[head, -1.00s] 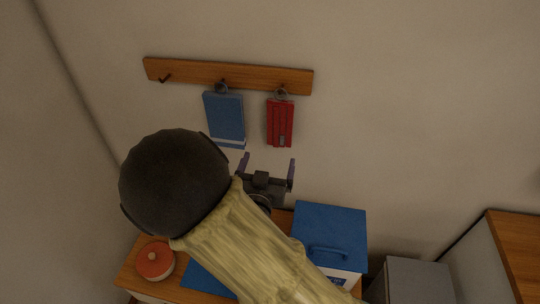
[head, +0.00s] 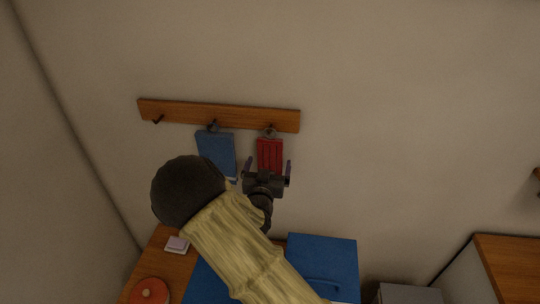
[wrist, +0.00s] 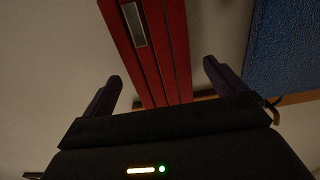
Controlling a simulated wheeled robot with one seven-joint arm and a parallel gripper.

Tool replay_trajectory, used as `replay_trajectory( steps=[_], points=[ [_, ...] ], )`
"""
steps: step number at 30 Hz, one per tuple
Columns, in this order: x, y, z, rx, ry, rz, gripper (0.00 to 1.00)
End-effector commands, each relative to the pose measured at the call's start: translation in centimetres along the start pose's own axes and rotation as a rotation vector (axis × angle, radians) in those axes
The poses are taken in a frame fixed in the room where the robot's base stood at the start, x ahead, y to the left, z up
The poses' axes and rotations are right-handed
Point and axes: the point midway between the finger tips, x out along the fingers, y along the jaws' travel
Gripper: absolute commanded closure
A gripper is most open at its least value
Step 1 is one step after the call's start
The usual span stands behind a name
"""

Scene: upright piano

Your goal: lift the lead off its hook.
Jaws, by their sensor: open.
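The lead (head: 270,152), a red folded strap-like bundle with a small grey clip, hangs from the right hook (head: 269,131) of a wooden rail. My gripper (head: 267,166) is open and empty, just in front of the lead's lower part in the head view, which hides its bottom end. In the wrist view the red lead (wrist: 152,50) runs between the two spread fingers (wrist: 162,76), with its grey clip near the top. I cannot tell how much depth lies between the fingers and the lead.
A blue item (head: 216,150) hangs from the middle hook, close to the lead; it fills the right of the wrist view (wrist: 292,45). The rail's (head: 180,112) left hook is empty. Below are a blue-lidded box (head: 322,262), a round red-lidded pot (head: 150,293) and a small pale block (head: 177,245).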

Motion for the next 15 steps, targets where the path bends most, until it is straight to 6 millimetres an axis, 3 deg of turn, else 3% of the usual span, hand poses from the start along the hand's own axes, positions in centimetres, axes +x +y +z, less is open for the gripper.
replay_trajectory(
  steps=[6,15],
  points=[
    [2.8,0.0,-0.1,-0.001,0.000,0.001,0.04],
    [3.3,0.0,0.0,0.000,0.000,0.000,0.04]
  ],
)
